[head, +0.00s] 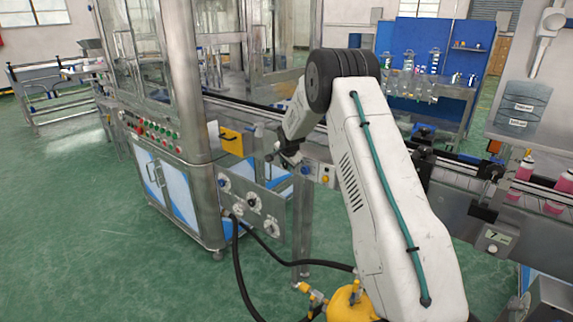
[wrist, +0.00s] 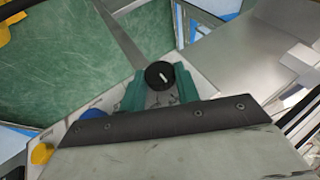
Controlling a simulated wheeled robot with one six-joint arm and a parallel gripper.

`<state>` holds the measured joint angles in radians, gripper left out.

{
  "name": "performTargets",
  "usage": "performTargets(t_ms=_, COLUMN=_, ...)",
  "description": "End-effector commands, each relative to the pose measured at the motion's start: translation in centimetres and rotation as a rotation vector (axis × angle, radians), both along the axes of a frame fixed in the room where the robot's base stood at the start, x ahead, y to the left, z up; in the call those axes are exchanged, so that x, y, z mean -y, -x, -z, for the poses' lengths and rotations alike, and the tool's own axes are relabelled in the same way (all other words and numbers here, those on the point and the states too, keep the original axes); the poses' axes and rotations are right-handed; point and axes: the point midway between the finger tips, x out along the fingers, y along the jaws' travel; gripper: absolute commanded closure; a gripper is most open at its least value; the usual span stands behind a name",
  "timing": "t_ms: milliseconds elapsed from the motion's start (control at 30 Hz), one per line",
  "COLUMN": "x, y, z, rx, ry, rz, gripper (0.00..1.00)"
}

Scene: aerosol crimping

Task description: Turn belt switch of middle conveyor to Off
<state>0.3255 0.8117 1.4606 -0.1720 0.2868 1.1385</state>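The belt switch is a round black knob (wrist: 160,75) with a white pointer line, on a light metal panel (wrist: 112,82) in the wrist view. The pointer is slightly tilted from straight up in the picture. My gripper (wrist: 160,80) has its two teal fingers apart, one on each side of the knob. I cannot tell whether they touch it. The panel's printing near the knob is too small to read. In the head view my gripper (head: 279,157) is at the left end of the conveyor's small control panel (head: 315,168), and the knob is hidden there.
A blue button (wrist: 92,114) and a yellow button (wrist: 42,153) sit beside the knob on the same panel. The steel crimping machine (head: 180,90) stands left of my arm. Black hoses (head: 240,265) hang below. Pink bottles (head: 562,185) stand on the conveyor at right.

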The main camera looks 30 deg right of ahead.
Motion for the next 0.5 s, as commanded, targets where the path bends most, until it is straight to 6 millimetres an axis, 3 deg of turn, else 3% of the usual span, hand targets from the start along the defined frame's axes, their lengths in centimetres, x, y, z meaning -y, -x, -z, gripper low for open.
performTargets(t_ms=500, x=-0.16, y=-0.27, z=-0.15, rx=-0.101, ry=0.039, rz=-0.002, gripper=0.91)
